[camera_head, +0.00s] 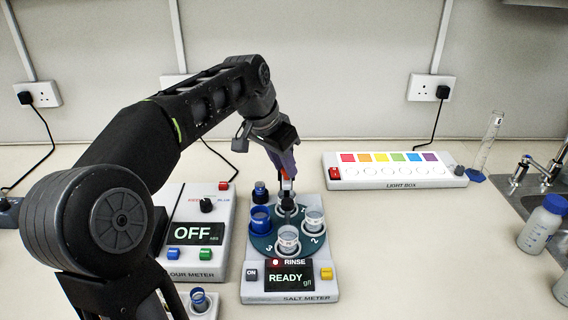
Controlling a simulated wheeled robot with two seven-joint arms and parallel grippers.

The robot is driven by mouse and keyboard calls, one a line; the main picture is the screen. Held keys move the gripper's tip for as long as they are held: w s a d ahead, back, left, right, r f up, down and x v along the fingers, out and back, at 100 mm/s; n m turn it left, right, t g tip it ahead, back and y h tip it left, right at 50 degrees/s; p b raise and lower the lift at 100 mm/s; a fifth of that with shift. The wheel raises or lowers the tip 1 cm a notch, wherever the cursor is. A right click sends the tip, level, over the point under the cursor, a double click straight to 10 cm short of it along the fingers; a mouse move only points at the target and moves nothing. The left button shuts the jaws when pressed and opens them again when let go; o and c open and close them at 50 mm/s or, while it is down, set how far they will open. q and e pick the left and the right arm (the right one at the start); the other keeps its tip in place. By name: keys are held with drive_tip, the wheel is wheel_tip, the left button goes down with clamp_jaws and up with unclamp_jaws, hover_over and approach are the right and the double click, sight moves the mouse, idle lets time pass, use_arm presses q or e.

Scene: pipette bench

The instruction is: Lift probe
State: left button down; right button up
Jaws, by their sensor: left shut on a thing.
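The salt meter (254,292) stands at the middle front, its display reading "READY" and a red light lit beside "RINSE". Its dark round turntable (263,243) carries a blue cup (260,219) and clear cups at the right (314,221) and front (288,240). My left gripper (286,184) points down over the back of the turntable and is shut on the probe (287,203), of which only a small part shows. The probe's lower end is at a dark holder at the back of the turntable; I cannot tell whether it is clear of it. My right gripper is not in view.
The colour meter (180,262), reading "OFF", stands left of the salt meter, with a small cup (199,300) in front. The light box (394,171) lies behind right. A measuring cylinder (488,146), sink (520,203) and bottles (543,224) are at the right. Bench right of the salt meter is clear.

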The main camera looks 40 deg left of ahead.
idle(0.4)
use_arm(q)
wheel_tip(320, 180, up, 6)
drive_tip(key=p, duration=0.4)
drive_tip(key=shift+f+p, duration=0.1)
drive_tip(key=shift+p, duration=0.2)
drive_tip(key=c, duration=1.5)
unclamp_jaws()
drive_tip(key=v, duration=0.7)
drive_tip(key=shift+s+r, duration=0.15)
drive_tip(key=shift+r, duration=0.25)
